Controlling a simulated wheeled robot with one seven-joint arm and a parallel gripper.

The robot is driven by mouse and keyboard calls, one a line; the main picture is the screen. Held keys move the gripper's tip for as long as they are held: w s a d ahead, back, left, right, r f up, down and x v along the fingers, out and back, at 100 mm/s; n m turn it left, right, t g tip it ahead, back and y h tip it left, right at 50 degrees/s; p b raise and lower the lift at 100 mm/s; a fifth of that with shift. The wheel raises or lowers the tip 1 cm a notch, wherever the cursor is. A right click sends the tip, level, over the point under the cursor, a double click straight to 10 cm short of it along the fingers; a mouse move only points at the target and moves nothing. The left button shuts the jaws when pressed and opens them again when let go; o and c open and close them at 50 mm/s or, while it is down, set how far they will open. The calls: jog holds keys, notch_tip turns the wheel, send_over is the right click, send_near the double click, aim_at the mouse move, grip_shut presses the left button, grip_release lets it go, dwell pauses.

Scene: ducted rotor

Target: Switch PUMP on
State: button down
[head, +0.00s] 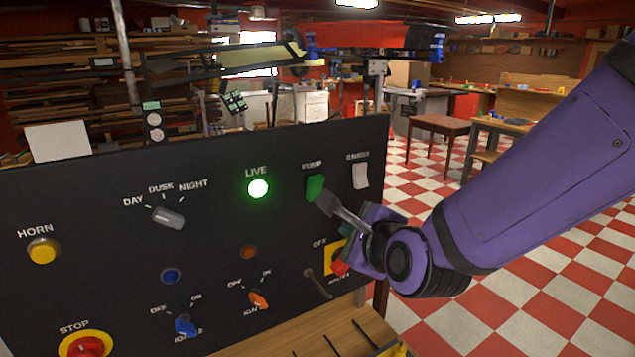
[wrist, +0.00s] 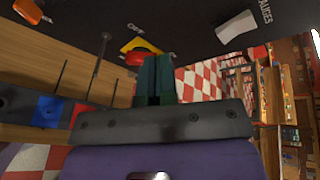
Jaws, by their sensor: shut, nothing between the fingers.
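The PUMP switch (head: 315,187) is a small green rocker under its label on the upper right of the black panel (head: 215,215). My gripper (head: 328,203) is shut and empty, its fingertips at the lower right edge of the green rocker. I cannot tell whether they touch it. The fingertips cover part of the rocker, and its on or off position is not clear. In the wrist view the dark green shut fingers (wrist: 155,80) point up at the panel; the PUMP switch is not visible there.
A white GAUGES rocker (head: 361,176) sits right of PUMP, and a lit green LIVE lamp (head: 258,189) sits left. A red knob on a yellow plate (wrist: 143,48) and a toggle lever (head: 318,284) are below. A yellow HORN button (head: 43,251) and red STOP button (head: 86,346) are far left.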

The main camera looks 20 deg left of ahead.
aim_at(320, 189)
jog(key=w+a+r, duration=0.3)
jog(key=w+a, duration=0.1)
jog(key=a, duration=0.1)
jog(key=shift+w+a, duration=0.15)
jog(key=shift+w, duration=0.1)
jog(key=shift+w+a+r, duration=0.1)
jog(key=shift+r, duration=0.1)
dwell(2.0)
jog(key=shift+w+a+r, duration=0.1)
jog(key=shift+w+a, duration=0.05)
jog(key=shift+a, duration=0.05)
jog(key=shift+w+a+r, duration=0.2)
jog(key=shift+w+a, duration=0.05)
jog(key=shift+a, duration=0.05)
dwell(1.0)
dwell(0.3)
jog(key=shift+s+d+f, duration=0.35)
jog(key=shift+s+d, duration=0.15)
jog(key=shift+d, duration=0.1)
jog(key=shift+d, duration=0.1)
jog(key=shift+s+d+f, duration=0.55)
jog(key=shift+s+d, duration=0.2)
jog(key=shift+d, duration=0.1)
jog(key=shift+s+d+f, duration=0.5)
jog(key=shift+s+d, duration=0.25)
jog(key=shift+d, duration=0.05)
